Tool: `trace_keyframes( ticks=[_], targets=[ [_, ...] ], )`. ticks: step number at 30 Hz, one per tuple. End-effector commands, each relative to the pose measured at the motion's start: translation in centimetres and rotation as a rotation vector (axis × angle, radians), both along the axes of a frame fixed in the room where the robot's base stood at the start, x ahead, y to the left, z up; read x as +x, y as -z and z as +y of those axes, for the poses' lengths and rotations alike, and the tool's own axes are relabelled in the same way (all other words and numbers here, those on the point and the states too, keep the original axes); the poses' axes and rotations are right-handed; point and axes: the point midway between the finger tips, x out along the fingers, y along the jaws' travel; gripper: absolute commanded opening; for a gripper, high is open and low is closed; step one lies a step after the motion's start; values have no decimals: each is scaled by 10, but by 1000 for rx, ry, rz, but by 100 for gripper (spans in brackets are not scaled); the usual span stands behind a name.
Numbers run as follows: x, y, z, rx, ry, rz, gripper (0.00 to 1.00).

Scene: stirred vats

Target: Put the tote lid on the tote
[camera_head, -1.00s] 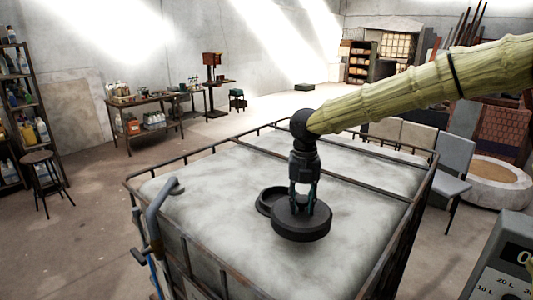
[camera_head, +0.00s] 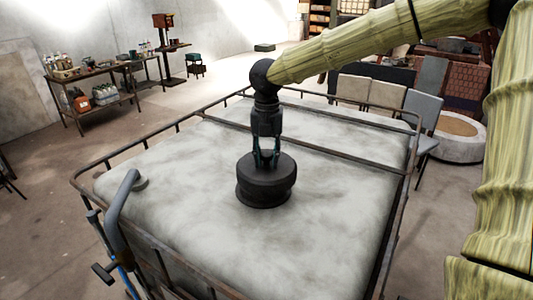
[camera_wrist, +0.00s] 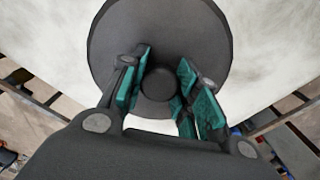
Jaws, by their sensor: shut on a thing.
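The tote (camera_head: 330,215) is a large white container in a rusty metal cage, filling the middle of the head view. The tote lid (camera_head: 266,172) is a round dark disc with a central knob. My gripper (camera_head: 266,158) is shut on the lid's knob from above; in the wrist view the teal fingers stand on either side of the knob (camera_wrist: 158,84). The lid sits over the tote's dark round opening collar (camera_head: 263,198), which shows just below it. The lid looks about level. I cannot tell whether it touches the collar all round.
A grey pipe with a valve (camera_head: 122,205) rises at the tote's front left corner. Cage rails (camera_head: 160,135) run around the tote top. Chairs (camera_head: 425,105) stand at the right, and a bench with bottles (camera_head: 92,90) stands at the back left.

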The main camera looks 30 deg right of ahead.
Motion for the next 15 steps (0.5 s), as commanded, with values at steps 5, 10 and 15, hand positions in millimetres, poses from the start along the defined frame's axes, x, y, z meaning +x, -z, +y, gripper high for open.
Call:
trace_keyframes(
  ticks=[5,10,15],
  targets=[
    [10,26,0,-2,0,10,3],
    [9,40,-3,-1,4,9,0],
    [7,47,-4,-1,5,9,0]
  ],
)
